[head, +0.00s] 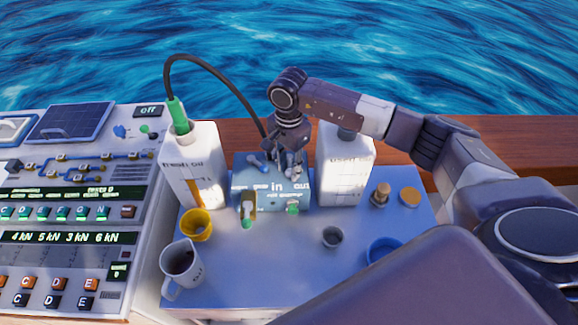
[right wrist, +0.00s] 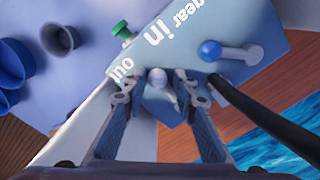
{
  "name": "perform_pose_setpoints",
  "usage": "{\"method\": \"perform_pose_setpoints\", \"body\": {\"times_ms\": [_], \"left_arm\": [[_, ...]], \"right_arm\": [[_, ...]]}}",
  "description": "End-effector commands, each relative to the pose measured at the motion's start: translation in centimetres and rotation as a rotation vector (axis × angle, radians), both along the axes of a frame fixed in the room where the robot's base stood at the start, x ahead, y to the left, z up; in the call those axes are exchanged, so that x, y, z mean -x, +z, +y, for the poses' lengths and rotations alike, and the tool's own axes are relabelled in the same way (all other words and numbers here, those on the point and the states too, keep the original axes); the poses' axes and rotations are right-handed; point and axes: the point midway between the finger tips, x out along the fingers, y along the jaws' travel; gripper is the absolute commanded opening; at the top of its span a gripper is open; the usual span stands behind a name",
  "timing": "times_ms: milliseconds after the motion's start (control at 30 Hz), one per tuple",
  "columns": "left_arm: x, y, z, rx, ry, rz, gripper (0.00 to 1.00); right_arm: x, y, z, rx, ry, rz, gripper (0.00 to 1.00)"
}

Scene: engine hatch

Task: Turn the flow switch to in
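A blue box (head: 270,196) with "in" and "out" lettering stands between two white canisters. In the right wrist view its top carries a grey switch with a pale round knob (right wrist: 157,76) and a second lever with a blue knob (right wrist: 210,50). I cannot read which one is the flow switch. My right gripper (head: 288,165) is over the box's top, pointing down. In the right wrist view the right gripper (right wrist: 161,98) has its fingers apart, one on each side of the pale-knobbed switch; contact cannot be told. My left gripper is not in view.
The left canister (head: 207,170) holds a green nozzle (head: 178,113) with a black hose. The right canister (head: 343,175) stands close to my gripper. A yellow cup (head: 196,225), a jug (head: 182,268) and a blue cup (head: 383,250) are in front. A control panel (head: 70,220) is left.

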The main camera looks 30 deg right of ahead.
Motion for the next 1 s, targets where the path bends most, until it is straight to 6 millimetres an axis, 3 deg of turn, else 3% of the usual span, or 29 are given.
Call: {"method": "perform_pose_setpoints", "body": {"times_ms": [33,200,667,1000], "left_arm": [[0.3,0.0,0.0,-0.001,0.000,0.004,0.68],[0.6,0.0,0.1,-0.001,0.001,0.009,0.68],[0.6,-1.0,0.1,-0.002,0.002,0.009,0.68],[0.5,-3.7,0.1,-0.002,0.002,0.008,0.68]], "right_arm": [[0.0,0.0,0.0,0.000,0.000,0.000,0.18],[0.0,0.0,0.0,0.001,-0.001,0.000,0.00],[-0.2,-0.2,0.0,0.005,-0.067,-0.001,0.00],[-1.1,-0.3,1.0,0.007,-0.316,-0.003,0.00]]}}
